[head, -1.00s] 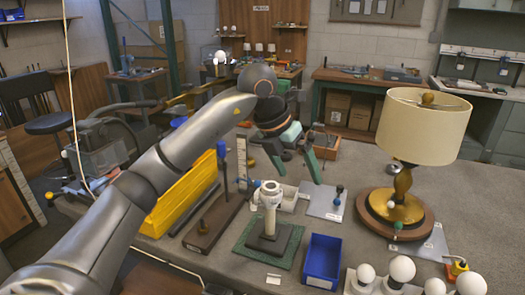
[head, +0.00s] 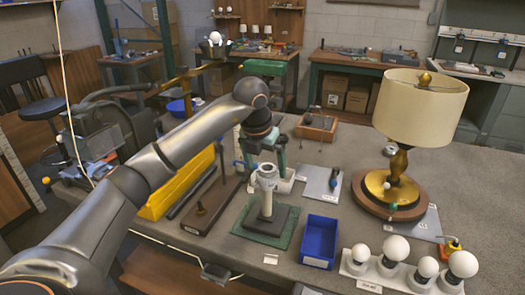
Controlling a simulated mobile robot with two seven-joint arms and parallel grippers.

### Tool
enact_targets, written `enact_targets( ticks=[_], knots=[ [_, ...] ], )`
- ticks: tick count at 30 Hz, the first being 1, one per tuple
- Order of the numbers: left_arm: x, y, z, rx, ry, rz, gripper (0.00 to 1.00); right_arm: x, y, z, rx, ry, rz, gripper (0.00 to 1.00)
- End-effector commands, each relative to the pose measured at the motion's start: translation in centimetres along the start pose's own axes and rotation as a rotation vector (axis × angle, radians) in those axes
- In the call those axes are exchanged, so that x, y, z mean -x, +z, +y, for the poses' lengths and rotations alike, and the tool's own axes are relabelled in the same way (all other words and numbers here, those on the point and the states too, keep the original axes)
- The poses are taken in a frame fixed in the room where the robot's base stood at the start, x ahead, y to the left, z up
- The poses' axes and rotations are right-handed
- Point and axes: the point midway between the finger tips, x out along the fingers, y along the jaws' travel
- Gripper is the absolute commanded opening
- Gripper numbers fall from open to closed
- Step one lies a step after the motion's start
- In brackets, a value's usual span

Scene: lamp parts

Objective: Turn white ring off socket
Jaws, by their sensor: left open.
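My left gripper (head: 265,164) points down, open, just behind or above the socket top. Its dark fingers and green pads show on either side. I cannot tell whether they touch the ring. My right gripper is out of view.
A wooden board (head: 202,208) and yellow bin (head: 172,190) are on the left. A lamp (head: 420,115) stands on the right.

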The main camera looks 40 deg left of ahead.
Motion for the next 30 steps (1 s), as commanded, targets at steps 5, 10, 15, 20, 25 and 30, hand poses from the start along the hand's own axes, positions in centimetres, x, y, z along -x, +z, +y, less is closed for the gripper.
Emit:
enact_targets(
  ticks=[5, 10, 15, 20, 25, 30],
  knots=[
    [-1.3, 0.0, 0.0, 0.0, 0.0, 0.0, 1.0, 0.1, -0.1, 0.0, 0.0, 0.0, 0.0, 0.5],
    [-1.6, 0.0, 0.0, -0.001, 0.0, 0.0, 1.0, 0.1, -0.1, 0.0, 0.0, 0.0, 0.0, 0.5],
    [-1.6, 0.0, 0.0, -0.001, 0.0, 0.0, 0.98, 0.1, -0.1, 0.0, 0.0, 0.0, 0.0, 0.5],
    [-1.5, 0.0, 0.0, -0.001, 0.0, 0.0, 0.8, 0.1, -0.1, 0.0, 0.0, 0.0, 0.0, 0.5],
    [-1.5, 0.0, 0.0, -0.001, 0.0, 0.0, 0.61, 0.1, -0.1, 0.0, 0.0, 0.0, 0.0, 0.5],
    [-1.5, 0.0, 0.0, -0.001, -0.001, 0.0, 0.41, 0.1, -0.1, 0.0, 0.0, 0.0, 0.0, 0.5]
  ],
)
